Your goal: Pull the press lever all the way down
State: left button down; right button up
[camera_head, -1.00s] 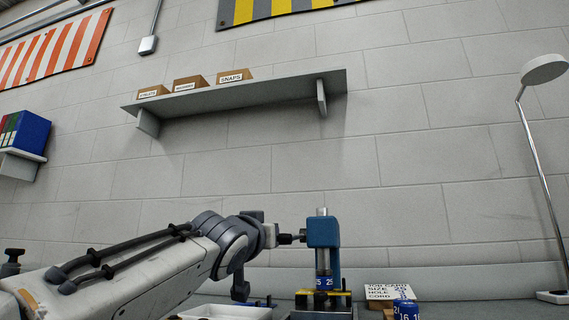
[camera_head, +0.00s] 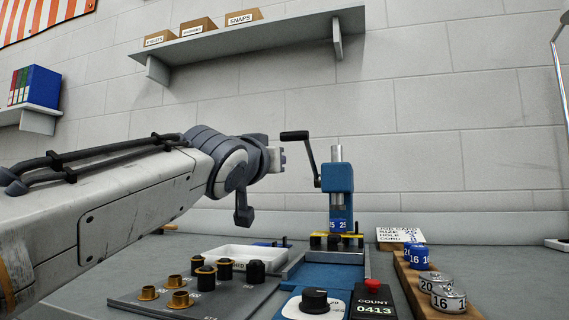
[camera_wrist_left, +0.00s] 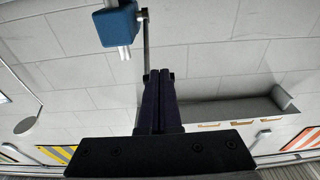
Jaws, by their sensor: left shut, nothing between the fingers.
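The blue press (camera_head: 337,177) stands at the back of the bench. Its lever (camera_head: 309,157) rises up and left from the press head to a black handle (camera_head: 294,135). My left gripper (camera_head: 281,157) is just left of the lever, below the handle; its fingers are hard to make out there. In the left wrist view its dark fingers (camera_wrist_left: 159,80) are shut together with nothing between them. The press head (camera_wrist_left: 118,25) shows beyond them, and the lever arm (camera_wrist_left: 145,42) runs close beside the fingertips; contact cannot be told. My right gripper is not in view.
A grey block with brass and black parts (camera_head: 150,308) and a white tray (camera_head: 222,258) lie left of the press. A black dial (camera_head: 314,300) and a counter (camera_head: 374,304) are in front. A wooden rack (camera_head: 408,285) with marked rings is at right. A wall shelf (camera_head: 250,40) hangs above.

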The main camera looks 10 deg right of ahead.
pick_arm(q)
jog(key=b+v, duration=0.1)
jog(key=v, duration=0.6)
jog(key=shift+s+d+f, duration=0.15)
jog(key=shift+f, duration=0.2)
